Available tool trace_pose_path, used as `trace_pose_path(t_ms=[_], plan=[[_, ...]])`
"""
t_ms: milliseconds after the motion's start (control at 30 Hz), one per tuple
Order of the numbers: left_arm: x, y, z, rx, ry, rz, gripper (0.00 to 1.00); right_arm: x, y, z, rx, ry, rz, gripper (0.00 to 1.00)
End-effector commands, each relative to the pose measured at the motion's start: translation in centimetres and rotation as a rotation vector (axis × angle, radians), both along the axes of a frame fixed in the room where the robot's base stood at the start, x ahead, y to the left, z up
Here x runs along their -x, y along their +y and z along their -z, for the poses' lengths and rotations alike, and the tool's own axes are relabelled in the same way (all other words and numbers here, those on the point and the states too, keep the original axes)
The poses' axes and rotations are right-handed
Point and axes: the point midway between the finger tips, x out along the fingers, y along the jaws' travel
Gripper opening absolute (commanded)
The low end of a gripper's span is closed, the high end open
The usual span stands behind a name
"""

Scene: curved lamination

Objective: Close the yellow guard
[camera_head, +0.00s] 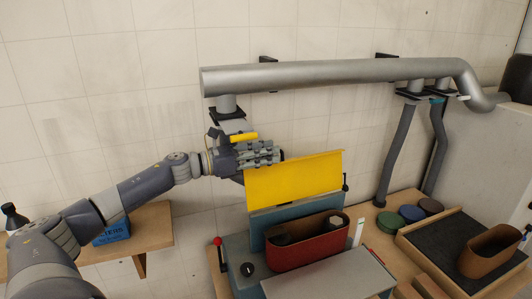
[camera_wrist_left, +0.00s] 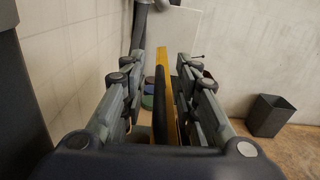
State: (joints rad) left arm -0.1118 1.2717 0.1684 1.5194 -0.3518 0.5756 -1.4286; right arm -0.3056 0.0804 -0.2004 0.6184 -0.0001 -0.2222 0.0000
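The yellow guard (camera_head: 295,180) stands raised and nearly upright behind the red curved part on the blue-grey machine (camera_head: 240,262). My left gripper (camera_head: 272,154) is at the guard's upper left edge. In the left wrist view, my left gripper (camera_wrist_left: 158,70) has its fingers apart, with the guard (camera_wrist_left: 163,70) edge-on between them. A gap shows on both sides of the guard there, so the gripper looks open around it. My right gripper is in neither view.
A red curved part (camera_head: 305,245) sits in front of the guard. A silver duct (camera_head: 330,75) runs along the wall above. A shelf with a blue box (camera_head: 111,231) is at left. A tray (camera_head: 455,240) with a brown curved piece (camera_head: 490,252) is at right. A dark bin (camera_wrist_left: 268,115) stands on the floor.

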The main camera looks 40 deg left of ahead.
Motion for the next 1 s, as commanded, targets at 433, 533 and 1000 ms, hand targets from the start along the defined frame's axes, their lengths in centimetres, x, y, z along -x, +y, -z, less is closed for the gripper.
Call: trace_pose_path(t_ms=[433,533,1000], plan=[[-0.1,0.0,0.0,0.0,0.0,0.0,0.0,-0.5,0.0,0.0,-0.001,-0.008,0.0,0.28],[-0.1,0.0,0.0,0.0,0.0,0.0,0.0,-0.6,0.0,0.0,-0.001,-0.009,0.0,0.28],[0.7,-1.5,-0.1,-0.077,-0.038,0.004,0.0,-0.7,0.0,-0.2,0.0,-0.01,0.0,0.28]])
